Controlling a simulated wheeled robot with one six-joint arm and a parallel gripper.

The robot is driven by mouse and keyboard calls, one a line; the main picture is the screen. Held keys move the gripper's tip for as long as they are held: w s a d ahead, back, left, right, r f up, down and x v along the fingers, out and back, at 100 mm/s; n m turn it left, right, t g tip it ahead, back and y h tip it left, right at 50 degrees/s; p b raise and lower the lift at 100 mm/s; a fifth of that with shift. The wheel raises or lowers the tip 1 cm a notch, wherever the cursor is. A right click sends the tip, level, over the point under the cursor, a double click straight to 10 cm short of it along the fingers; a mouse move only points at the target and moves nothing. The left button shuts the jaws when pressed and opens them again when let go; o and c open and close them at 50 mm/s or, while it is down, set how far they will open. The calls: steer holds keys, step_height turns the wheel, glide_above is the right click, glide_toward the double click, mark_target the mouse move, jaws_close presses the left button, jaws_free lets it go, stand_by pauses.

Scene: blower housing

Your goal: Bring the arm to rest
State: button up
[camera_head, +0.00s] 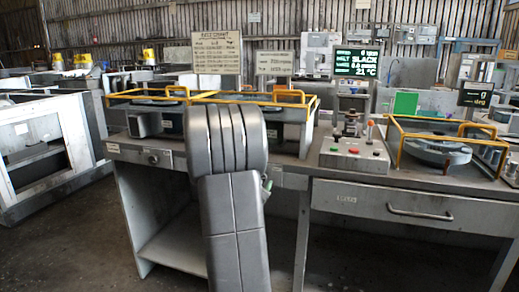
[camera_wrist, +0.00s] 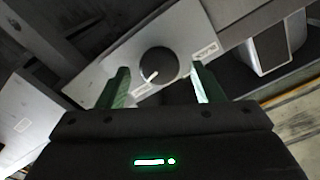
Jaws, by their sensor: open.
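In the wrist view, my gripper (camera_wrist: 160,80) is open, with its two green fingers spread apart and nothing held between them. A round black knob (camera_wrist: 158,65) with a white pointer line shows between and beyond the fingertips, on a light grey panel. I cannot tell how far the fingers are from it. What looks like the same knob (camera_head: 153,157) shows in the head view on the bench's front, left of my arm.
The grey bench (camera_head: 430,190) spans the view. A yellow-railed fixture (camera_head: 440,147) stands at right, and another (camera_head: 150,100) at left. A control box (camera_head: 355,155) with buttons and levers sits between. A white-framed machine (camera_head: 45,150) stands at far left. Dark floor lies in front.

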steer(key=s+a+n+p, duration=0.2)
steer(key=s+n+p, duration=0.2)
steer(key=s+n, duration=0.1)
steer(key=shift+s+p, duration=0.3)
steer(key=shift+s, duration=0.05)
stand_by(0.3)
steer(key=shift+r, duration=0.1)
